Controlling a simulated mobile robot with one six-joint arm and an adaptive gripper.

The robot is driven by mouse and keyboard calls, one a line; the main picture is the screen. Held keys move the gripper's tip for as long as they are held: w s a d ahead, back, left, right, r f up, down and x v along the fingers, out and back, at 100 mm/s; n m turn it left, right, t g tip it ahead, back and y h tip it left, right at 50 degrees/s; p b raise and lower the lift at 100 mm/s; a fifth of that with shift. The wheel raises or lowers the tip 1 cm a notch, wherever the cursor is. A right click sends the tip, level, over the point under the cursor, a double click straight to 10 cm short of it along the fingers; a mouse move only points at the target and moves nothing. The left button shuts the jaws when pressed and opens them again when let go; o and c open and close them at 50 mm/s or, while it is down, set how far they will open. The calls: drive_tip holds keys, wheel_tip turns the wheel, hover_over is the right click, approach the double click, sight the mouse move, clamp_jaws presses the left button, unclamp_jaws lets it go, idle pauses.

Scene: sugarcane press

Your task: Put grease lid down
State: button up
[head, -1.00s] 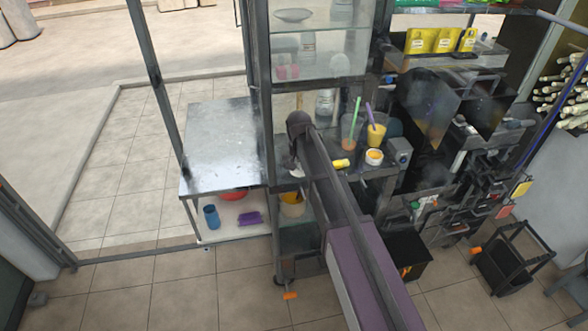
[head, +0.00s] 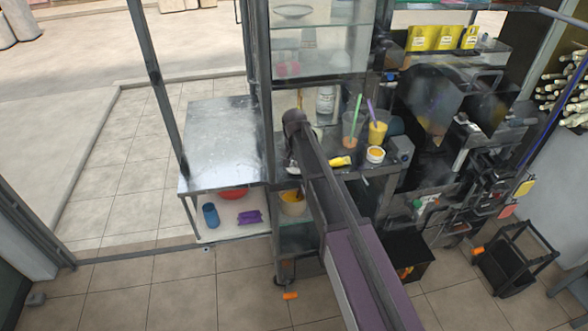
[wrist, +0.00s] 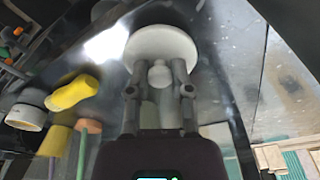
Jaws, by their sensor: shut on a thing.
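The grease lid, a round white disc with a knob (wrist: 160,45), shows at the top middle of the wrist view. My gripper (wrist: 160,82) is shut on its knob, with one finger on each side. The lid is over or near a dark, shiny surface; I cannot tell whether it touches. In the head view my own arm largely hides the gripper and lid. A small open white tub with orange-yellow contents (head: 375,154), possibly the grease tub, stands on the counter to the right. It also shows in the wrist view (wrist: 27,118).
A yellow tube or bottle (head: 340,161) lies between my arm and the tub. Two cups with straws, one clear (head: 350,130) and one yellow (head: 377,132), stand behind. A glass cabinet (head: 315,40) rises at the back. The metal table (head: 220,140) on the left is clear.

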sight(295, 169)
drive_tip(key=shift+f+b, duration=0.4)
drive_tip(key=shift+f, duration=0.35)
drive_tip(key=shift+f, duration=0.1)
drive_tip(key=o, duration=0.7)
drive_tip(key=shift+o, duration=0.2)
wheel_tip(295, 169, up, 12)
drive_tip(key=s+p, duration=0.1)
drive_tip(key=p, duration=1.1)
drive_tip(key=shift+s, duration=0.2)
drive_tip(key=shift+a, duration=0.1)
